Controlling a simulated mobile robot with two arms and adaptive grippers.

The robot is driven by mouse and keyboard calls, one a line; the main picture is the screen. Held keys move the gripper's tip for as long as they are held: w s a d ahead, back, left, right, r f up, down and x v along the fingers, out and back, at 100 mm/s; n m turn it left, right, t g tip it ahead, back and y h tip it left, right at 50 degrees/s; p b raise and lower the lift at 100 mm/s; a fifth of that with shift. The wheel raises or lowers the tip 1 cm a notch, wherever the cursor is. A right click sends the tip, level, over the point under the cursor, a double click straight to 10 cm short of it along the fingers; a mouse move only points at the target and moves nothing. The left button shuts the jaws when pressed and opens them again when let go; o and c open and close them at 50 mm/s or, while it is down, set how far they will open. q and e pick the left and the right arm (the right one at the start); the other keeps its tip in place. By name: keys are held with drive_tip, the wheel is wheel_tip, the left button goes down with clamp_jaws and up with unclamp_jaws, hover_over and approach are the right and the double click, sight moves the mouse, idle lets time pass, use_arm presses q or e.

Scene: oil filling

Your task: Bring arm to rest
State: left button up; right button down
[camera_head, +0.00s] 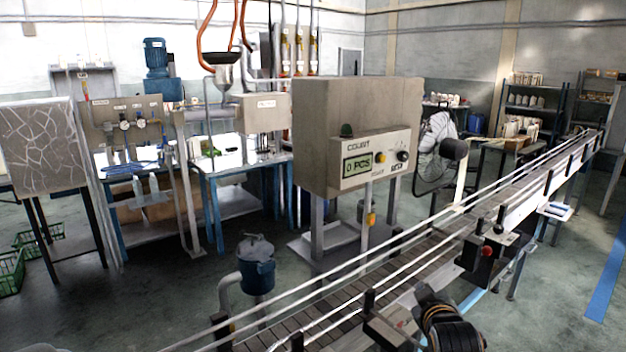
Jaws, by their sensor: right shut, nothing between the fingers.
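My right gripper (432,302) shows at the bottom edge, right of the middle, as a dark rounded shape in front of the conveyor's near side. It is shut and holds nothing that I can see. Its lower part and the rest of my right arm are cut off by the picture's edge. My left gripper is not in view.
A conveyor (400,258) with white guide rails runs from bottom left to far right. A grey counter box (355,135) reading "0 PCS" stands behind it. A blue-grey canister (257,270) stands left of the rails. Open floor (560,275) lies at right.

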drive_tip(key=s+f+m+g, duration=0.2)
drive_tip(key=s+f+g, duration=0.2)
drive_tip(key=s+f, duration=1.05)
drive_tip(key=s+a+f+m+g+y, duration=0.1)
drive_tip(key=s+a+f+g, duration=0.15)
drive_tip(key=s, duration=0.95)
drive_tip(key=s+a+f+m+g+y, duration=0.1)
drive_tip(key=s+f+g, duration=0.3)
drive_tip(key=s, duration=0.9)
wheel_tip(320, 180, down, 29)
drive_tip(key=s+g+b, duration=0.1)
drive_tip(key=s+b, duration=0.1)
use_arm(q)
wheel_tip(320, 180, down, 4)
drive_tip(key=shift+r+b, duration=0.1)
drive_tip(key=shift+b, duration=0.75)
use_arm(e)
drive_tip(key=s+d+f+g, duration=0.1)
drive_tip(key=s+d+f, duration=0.2)
drive_tip(key=s+f, duration=1.3)
drive_tip(key=shift+s+f, duration=0.25)
drive_tip(key=shift+f, duration=0.25)
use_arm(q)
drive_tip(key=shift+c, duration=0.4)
use_arm(e)
drive_tip(key=shift+g, duration=0.25)
